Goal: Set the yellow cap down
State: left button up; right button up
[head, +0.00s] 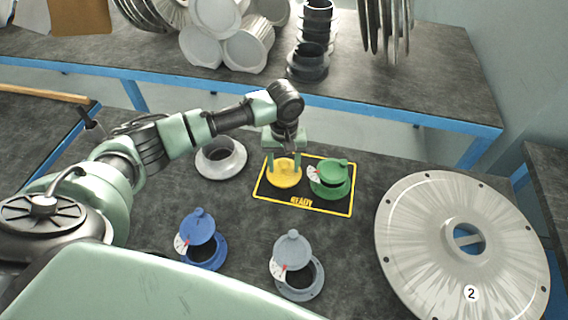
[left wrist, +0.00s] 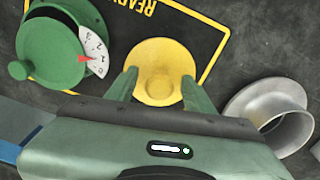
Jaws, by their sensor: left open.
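The yellow cap (head: 285,178) lies on the black mat (head: 265,191) with a yellow border and the word READY, near its left side. It is round with a dished middle, and it also shows in the left wrist view (left wrist: 160,72). My left gripper (head: 284,165) points down over the cap, open. In the left wrist view its two fingers stand on either side of the cap's near part; I cannot tell whether they touch it. My right gripper is not in view.
A green lidded port (head: 330,180) with a dial stands on the mat, close right of the cap. Blue (head: 203,245) and grey (head: 297,270) lidded ports stand nearer. A flanged metal ring (head: 221,158) is left of the mat, a large metal disc (head: 430,235) right.

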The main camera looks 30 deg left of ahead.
aim_at(284, 162)
pick_arm(q)
notch_tip(284, 162, up, 12)
jog(key=shift+b, duration=0.3)
jog(key=shift+r, duration=0.1)
